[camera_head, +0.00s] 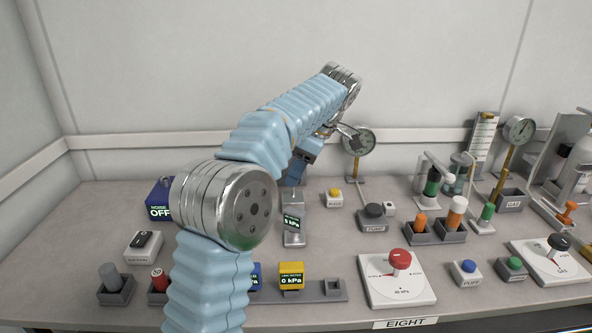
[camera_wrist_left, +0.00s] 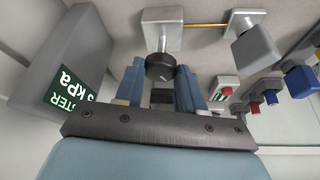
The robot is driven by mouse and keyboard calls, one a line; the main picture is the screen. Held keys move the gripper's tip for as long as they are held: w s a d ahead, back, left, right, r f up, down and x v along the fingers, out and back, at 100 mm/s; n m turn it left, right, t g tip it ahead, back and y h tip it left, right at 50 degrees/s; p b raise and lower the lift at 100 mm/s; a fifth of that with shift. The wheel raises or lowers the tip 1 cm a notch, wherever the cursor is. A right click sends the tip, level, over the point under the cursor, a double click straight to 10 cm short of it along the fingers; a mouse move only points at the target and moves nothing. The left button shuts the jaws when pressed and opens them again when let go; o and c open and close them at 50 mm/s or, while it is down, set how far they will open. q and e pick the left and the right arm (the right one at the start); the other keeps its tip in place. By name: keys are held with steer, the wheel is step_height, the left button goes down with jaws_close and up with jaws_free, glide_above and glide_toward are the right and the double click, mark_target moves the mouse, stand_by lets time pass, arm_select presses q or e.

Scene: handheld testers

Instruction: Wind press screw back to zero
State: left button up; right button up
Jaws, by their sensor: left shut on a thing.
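My left gripper (camera_head: 296,172) reaches down over the small grey press (camera_head: 293,198) at the back middle of the bench. In the left wrist view its two blue fingers (camera_wrist_left: 162,92) stand on either side of a round black knob (camera_wrist_left: 160,67), which I take for the press screw, and the gripper is shut on it. The knob has a pale pointer mark. A grey tester (camera_head: 292,238) with a green kPa screen stands just in front of the press; its digit is hard to read. It also shows large in the left wrist view (camera_wrist_left: 50,60). My right gripper is not in view.
A round gauge (camera_head: 358,140) stands right of the gripper. A yellow tester (camera_head: 291,270) reading 0 kPa sits in a front rack. A panel with a red knob (camera_head: 400,258) is at front middle. Plungers and stands crowd the right; my arm hides part of the left.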

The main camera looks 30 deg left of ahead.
arm_select(q)
steer(key=n+g, duration=0.1)
steer(key=n, duration=0.2)
steer(key=n+g+h, duration=0.1)
steer(key=n, duration=0.1)
steer(key=shift+w+f+n, duration=0.1)
steer(key=shift+w+n, duration=0.1)
steer(key=shift+n, duration=0.2)
stand_by(0.4)
steer(key=o, duration=1)
steer(key=shift+o, duration=0.2)
steer(key=shift+a, duration=0.1)
